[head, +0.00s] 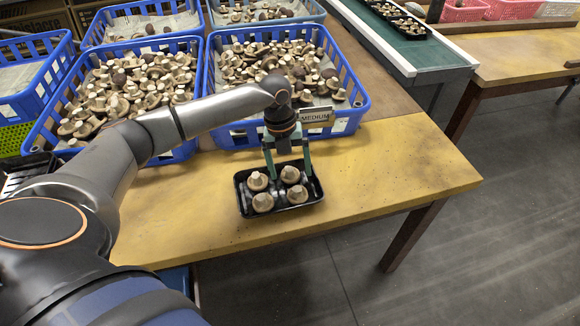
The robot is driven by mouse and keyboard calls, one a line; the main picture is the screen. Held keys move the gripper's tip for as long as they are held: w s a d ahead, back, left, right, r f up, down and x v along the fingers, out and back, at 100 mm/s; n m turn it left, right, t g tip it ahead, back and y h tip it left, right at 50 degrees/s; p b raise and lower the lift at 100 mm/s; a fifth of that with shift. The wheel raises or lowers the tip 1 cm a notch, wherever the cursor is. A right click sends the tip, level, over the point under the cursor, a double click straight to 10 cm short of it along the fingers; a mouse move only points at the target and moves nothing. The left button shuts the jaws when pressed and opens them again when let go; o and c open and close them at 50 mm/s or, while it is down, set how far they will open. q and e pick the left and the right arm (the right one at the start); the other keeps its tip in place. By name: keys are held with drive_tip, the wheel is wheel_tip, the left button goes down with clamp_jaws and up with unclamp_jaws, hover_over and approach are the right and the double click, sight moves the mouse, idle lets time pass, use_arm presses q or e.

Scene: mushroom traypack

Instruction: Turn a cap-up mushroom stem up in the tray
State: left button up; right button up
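A small black tray (246,206) sits on the yellow table near its front edge. It holds several pale brown mushrooms, including a back-left one (257,182), a back-right one (290,175), a front-left one (263,203) and a front-right one (297,195). My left gripper (290,176) reaches down over the back of the tray. Its green fingers are spread wide, one on each side of the back-right mushroom, with gaps visible beside it. Whether the fingertips touch anything is hard to tell. My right gripper is out of view.
Blue crates full of mushrooms stand behind, one at the left (185,150) and one at the right (359,98). The right one carries a "MEDIUM" sign (316,116). The yellow table (400,160) is clear right of the tray. A green conveyor (430,55) lies beyond.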

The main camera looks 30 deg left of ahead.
use_arm(q)
drive_tip(key=r, duration=0.4)
drive_tip(key=a+r+p, duration=0.1)
drive_tip(key=r, duration=0.3)
drive_tip(key=a+r, duration=0.1)
drive_tip(key=r, duration=0.3)
drive_tip(key=shift+r, duration=0.15)
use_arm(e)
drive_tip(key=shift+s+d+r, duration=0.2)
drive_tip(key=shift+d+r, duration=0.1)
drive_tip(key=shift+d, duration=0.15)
